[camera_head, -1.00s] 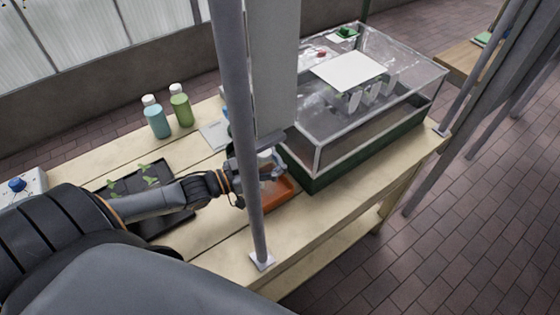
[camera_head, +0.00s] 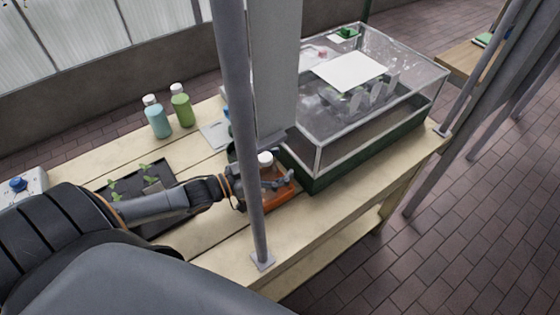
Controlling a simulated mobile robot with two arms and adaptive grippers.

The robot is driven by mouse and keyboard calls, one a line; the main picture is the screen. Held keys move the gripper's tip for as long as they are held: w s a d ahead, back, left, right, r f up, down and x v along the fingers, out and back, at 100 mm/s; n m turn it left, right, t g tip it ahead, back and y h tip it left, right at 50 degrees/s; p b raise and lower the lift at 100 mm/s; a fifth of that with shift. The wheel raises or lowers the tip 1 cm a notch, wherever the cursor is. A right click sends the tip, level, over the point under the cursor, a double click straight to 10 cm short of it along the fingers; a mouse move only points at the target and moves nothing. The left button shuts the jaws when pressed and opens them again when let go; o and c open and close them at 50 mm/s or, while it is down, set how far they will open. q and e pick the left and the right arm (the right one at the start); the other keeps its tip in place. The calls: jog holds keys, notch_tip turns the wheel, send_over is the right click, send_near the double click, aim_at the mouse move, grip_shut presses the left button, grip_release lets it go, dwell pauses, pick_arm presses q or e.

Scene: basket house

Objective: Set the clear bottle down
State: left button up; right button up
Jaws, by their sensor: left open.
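The clear bottle (camera_head: 265,160) shows mainly as a white cap and a bit of its upper body. It appears upright over or in the orange tray (camera_head: 275,205); I cannot tell whether its base touches the tray. My left gripper (camera_head: 270,180) is open at the bottle, low over the tray, with a finger in front of the bottle. A grey post hides part of the gripper and tray. My right gripper is not in view.
A blue bottle (camera_head: 158,121) and a green bottle (camera_head: 181,107) stand at the table's back. A black seedling tray (camera_head: 180,215) lies left of the gripper. A glass-walled case (camera_head: 400,115) stands right. A vertical grey post (camera_head: 243,110) rises in front.

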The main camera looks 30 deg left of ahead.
pick_arm(q)
jog(key=v, duration=1.2)
jog(key=shift+w+r, duration=0.1)
